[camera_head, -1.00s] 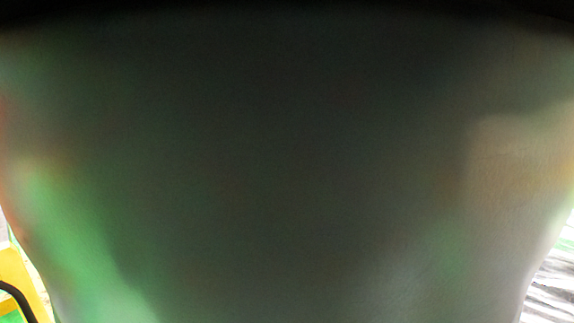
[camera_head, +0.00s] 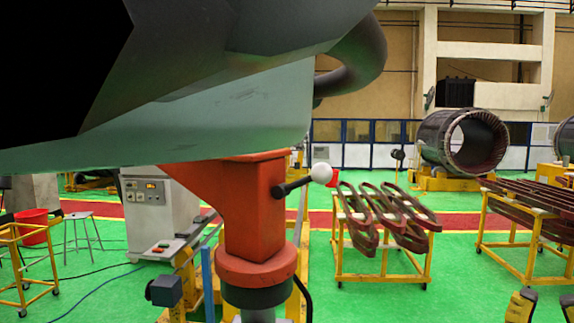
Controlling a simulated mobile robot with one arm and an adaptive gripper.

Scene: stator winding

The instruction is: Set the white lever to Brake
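The white lever is a short black rod with a white ball knob (camera_head: 321,173). It sticks out to the right and slightly up from the orange-red column (camera_head: 253,215). No Brake label can be read. The rest of the gripper is cut off by the frame edges.
A large dark grey body (camera_head: 230,70) overhangs the column and fills the upper left. A yellow rack with dark red coils (camera_head: 385,222) stands behind the knob to the right. A white control cabinet (camera_head: 150,215) is at left. Green floor (camera_head: 440,300) is open at lower right.

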